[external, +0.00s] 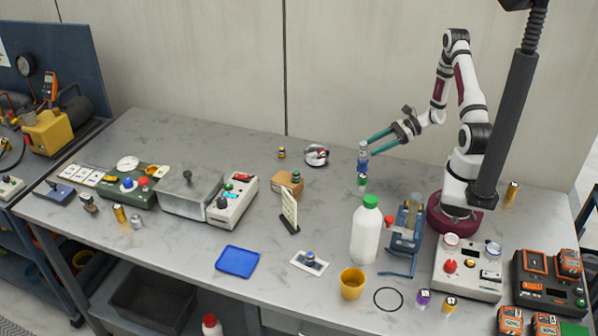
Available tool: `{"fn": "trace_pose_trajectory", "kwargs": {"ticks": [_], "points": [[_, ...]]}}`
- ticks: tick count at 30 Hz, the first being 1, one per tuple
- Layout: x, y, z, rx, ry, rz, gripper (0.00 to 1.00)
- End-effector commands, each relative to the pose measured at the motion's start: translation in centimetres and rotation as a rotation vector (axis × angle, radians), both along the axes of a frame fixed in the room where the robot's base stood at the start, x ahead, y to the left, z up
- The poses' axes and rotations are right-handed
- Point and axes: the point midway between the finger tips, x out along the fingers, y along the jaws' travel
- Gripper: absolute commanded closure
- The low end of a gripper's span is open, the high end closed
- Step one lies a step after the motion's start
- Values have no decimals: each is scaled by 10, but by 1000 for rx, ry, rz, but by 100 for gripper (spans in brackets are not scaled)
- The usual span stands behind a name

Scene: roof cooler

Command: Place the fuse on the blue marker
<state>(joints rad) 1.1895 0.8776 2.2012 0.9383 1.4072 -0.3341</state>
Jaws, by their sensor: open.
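My gripper (371,146) has two teal fingers, spread apart and pointing left above the back right of the table. A small clear and blue vial-like piece (363,148) shows at the fingertips, and a similar green-banded piece (361,181) shows just below it. I cannot tell whether the fingers touch either one. A flat blue square piece (237,262), perhaps the blue marker, lies at the front middle. I cannot tell which thing is the fuse; small gold-and-dark cylinders stand at the back (282,153), the left (120,214) and the far right (512,190).
A white bottle (365,233) with a green cap, a blue rack (405,232) and a yellow cup (351,284) stand right of centre. Instrument boxes (467,268) fill the right. The table between the card stand and the bottle is mostly clear.

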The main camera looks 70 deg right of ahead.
Motion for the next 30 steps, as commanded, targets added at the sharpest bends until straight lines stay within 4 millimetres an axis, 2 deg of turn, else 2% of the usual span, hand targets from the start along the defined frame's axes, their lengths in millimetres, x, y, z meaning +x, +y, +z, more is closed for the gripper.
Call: {"fn": "trace_pose_trajectory", "kwargs": {"ticks": [3, 6, 12, 14, 17, 19, 21, 24, 27, 30], "points": [[-20, -14, 10, -2, -1, -5, 39], [-31, -21, 16, -2, -2, -2, 39], [-37, -24, 19, -1, 0, 4, 39], [-33, -16, 25, -20, 0, 49, 39], [-23, 32, 58, -130, 3, 307, 39], [-27, 87, 88, -268, 5, 604, 39], [-49, 140, 114, -442, -3, 921, 39], [-96, 186, 136, -727, -43, 1317, 39], [-133, 199, 147, -995, -111, 1584, 39], [-150, 198, 152, -1175, -172, 1716, 39]]}}
